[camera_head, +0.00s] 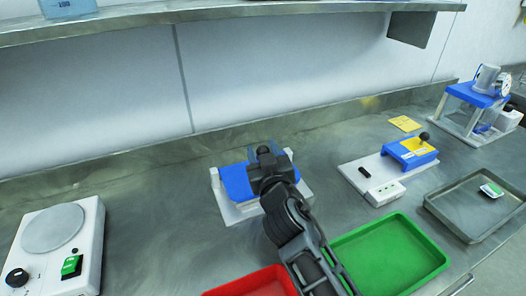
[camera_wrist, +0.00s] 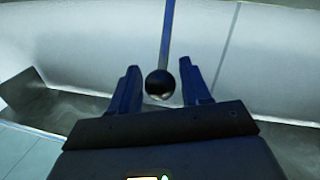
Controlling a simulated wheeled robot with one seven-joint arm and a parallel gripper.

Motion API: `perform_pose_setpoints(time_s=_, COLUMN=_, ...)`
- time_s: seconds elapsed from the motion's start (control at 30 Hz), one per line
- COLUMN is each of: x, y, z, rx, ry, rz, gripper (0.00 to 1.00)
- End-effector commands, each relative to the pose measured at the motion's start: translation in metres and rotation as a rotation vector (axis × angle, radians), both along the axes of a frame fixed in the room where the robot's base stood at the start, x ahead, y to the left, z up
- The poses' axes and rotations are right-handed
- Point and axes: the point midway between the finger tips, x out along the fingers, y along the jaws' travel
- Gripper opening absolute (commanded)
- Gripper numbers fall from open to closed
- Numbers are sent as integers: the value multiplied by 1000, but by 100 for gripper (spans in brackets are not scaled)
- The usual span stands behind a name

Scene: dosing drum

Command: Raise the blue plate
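A blue plate (camera_head: 236,182) lies low on a white-framed base (camera_head: 240,211) on the metal bench in the head view. My gripper and wrist cover its right part. My gripper (camera_head: 266,152) is over the back right of that base, pointing away from the head camera. In the wrist view, my gripper (camera_wrist: 161,84) has its two dark blue fingers apart. A black ball knob (camera_wrist: 159,84) shows between them, with a gap on both sides. The plate does not show clearly in the wrist view. I cannot tell how the knob joins the base.
A white scale-like device (camera_head: 60,250) stands at left. A red tray (camera_head: 252,283) and a green tray (camera_head: 390,254) lie in front. A blue-yellow lever box (camera_head: 410,153), a metal tray (camera_head: 455,213) and a blue-topped stand (camera_head: 476,95) are at right. A shelf (camera_head: 220,14) hangs above.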

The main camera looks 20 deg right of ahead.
Motion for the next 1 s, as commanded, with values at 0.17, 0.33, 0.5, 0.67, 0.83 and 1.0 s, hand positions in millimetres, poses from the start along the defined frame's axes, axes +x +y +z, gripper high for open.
perform_pose_setpoints(time_s=0.17, x=0, y=0, z=0, rx=0, ry=0, rz=0, gripper=30)
perform_pose_setpoints(time_s=0.33, x=0, y=0, z=0, rx=0, ry=0, rz=0, gripper=13)
perform_pose_setpoints(time_s=0.5, x=0, y=0, z=0, rx=0, ry=0, rz=0, gripper=0)
perform_pose_setpoints(time_s=0.67, x=0, y=0, z=0, rx=0, ry=0, rz=0, gripper=0)
perform_pose_setpoints(time_s=0.83, x=0, y=1, z=0, rx=0, ry=0, rz=0, gripper=0)
perform_pose_setpoints(time_s=1.0, x=1, y=8, z=2, rx=0, ry=-2, rz=1, gripper=0)
